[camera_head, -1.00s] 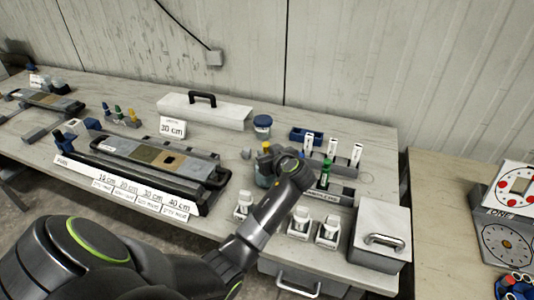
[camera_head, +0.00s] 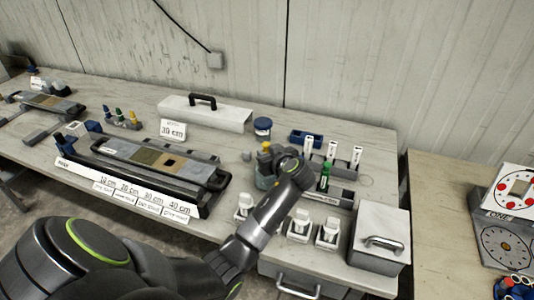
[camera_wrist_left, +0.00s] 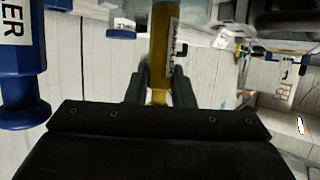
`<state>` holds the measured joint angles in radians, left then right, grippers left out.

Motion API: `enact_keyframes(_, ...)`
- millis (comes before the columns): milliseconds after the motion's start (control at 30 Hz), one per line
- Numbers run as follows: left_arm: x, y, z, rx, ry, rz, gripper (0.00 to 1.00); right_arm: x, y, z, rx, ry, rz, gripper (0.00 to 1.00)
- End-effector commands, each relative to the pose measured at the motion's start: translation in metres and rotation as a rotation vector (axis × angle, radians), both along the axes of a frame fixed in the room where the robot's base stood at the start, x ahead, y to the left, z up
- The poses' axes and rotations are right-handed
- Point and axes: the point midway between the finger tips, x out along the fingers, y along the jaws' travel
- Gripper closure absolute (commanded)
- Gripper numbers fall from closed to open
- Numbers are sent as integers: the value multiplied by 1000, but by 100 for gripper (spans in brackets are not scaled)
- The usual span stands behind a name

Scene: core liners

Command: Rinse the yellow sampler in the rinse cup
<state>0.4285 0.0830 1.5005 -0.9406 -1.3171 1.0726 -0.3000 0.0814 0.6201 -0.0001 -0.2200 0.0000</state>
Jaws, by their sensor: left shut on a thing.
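My left gripper (camera_head: 277,163) is shut on the yellow sampler, whose yellow top (camera_head: 266,147) shows just left of the wrist in the head view. In the left wrist view the yellow sampler (camera_wrist_left: 160,50) runs between the fingers of the left gripper (camera_wrist_left: 159,88). Its far end meets a clear cup (camera_wrist_left: 190,12), which looks like the rinse cup. The clear cup (camera_head: 263,181) also shows in the head view, partly hidden by my gripper. I cannot tell how deep the sampler is in it. My right gripper is out of view.
A blue-lidded jar (camera_head: 262,124) stands behind. A rack with a green sampler (camera_head: 325,177) and white tubes is to the right. White-capped bottles (camera_head: 299,224) stand in front, a grey box (camera_head: 380,234) at right. A core tray (camera_head: 150,158) lies left.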

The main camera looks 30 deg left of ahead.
Motion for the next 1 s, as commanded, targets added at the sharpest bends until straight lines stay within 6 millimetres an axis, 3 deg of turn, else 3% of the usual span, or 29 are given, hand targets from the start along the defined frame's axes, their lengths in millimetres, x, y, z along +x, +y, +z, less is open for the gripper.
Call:
enact_keyframes(267, 0, 0, -12, 1, -1, 0, 100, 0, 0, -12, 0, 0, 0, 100)
enact_keyframes(1000, 0, 0, 4, 0, 0, 0, 100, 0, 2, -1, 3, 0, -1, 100)
